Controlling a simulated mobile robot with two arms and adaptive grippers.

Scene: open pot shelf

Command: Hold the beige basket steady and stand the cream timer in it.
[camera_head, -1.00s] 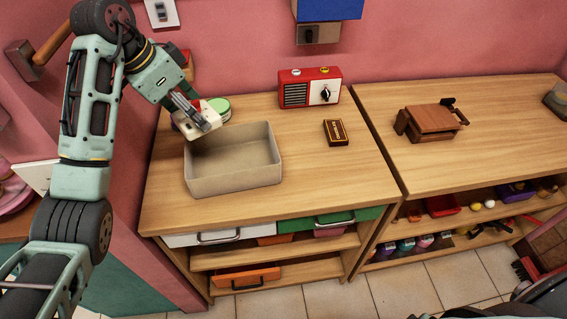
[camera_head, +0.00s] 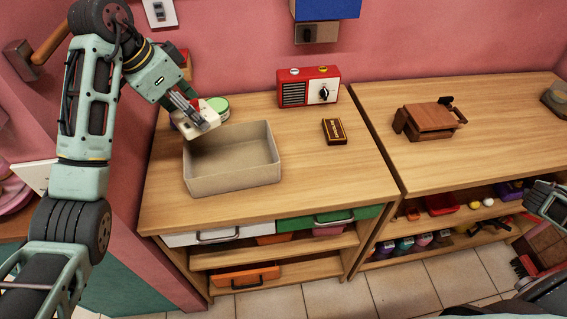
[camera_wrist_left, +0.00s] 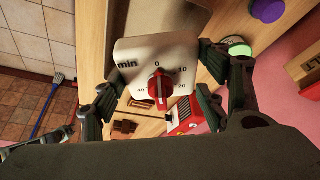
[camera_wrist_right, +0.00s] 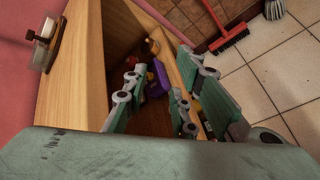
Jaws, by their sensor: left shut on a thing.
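The beige basket (camera_head: 232,175) is an open rectangular box standing on the wooden counter, and it looks empty where I can see inside. My left gripper (camera_head: 196,118) is shut on the cream timer (camera_head: 205,114) and holds it above the basket's back left corner. In the left wrist view the timer (camera_wrist_left: 140,62) faces the camera, with its red dial and numbers between the fingers (camera_wrist_left: 160,100). My right gripper (camera_wrist_right: 165,100) is open and empty in the right wrist view, well away from the basket. Part of the right arm shows at the head view's right edge.
A green-lidded tub (camera_head: 218,105) stands close behind the timer. A red radio (camera_head: 308,87) and a dark small box (camera_head: 334,131) are to the right of the basket. A brown wooden object (camera_head: 430,120) sits on the right counter.

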